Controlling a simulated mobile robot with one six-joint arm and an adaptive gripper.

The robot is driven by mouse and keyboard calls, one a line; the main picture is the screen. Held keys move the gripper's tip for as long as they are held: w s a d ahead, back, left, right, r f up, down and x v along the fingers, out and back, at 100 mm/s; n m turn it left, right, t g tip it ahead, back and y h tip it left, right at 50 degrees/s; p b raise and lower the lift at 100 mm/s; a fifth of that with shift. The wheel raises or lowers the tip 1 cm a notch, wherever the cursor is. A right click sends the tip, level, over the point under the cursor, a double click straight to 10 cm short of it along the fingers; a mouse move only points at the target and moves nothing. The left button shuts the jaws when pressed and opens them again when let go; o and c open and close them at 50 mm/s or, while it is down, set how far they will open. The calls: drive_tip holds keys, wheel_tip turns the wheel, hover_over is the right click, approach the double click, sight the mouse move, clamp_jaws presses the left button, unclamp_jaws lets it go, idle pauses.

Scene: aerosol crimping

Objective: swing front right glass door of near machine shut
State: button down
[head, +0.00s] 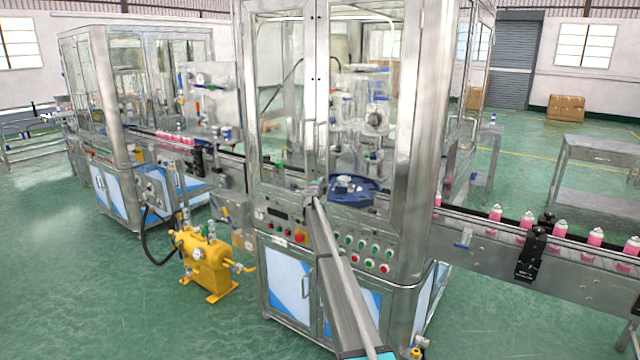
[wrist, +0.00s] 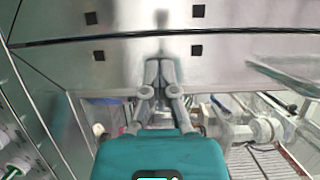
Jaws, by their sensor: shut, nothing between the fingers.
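The near machine is a tall steel cabinet with glass doors. Its front right glass door (head: 322,110) stands beside the front left glass door (head: 308,110) with a narrow seam between them. The right door looks flush or nearly flush with the frame. My gripper (head: 314,189) is at the low end of the right door's inner upright. In the wrist view, my gripper (wrist: 160,68) is shut and empty, its fingertips at the door's steel upright (wrist: 225,62), below the dark seam. I cannot tell whether they touch it.
The control panel (head: 325,245) with buttons lies just below the doors. A conveyor (head: 490,238) carrying pink cans runs off to the right. A yellow pump (head: 205,262) stands on the floor at left. Green floor is clear in front.

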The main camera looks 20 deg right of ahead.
drive_tip(key=shift+w+d, duration=0.1)
drive_tip(key=shift+d, duration=0.3)
drive_tip(key=s+a, duration=0.9)
drive_tip(key=a, duration=0.2)
drive_tip(key=shift+a, duration=0.35)
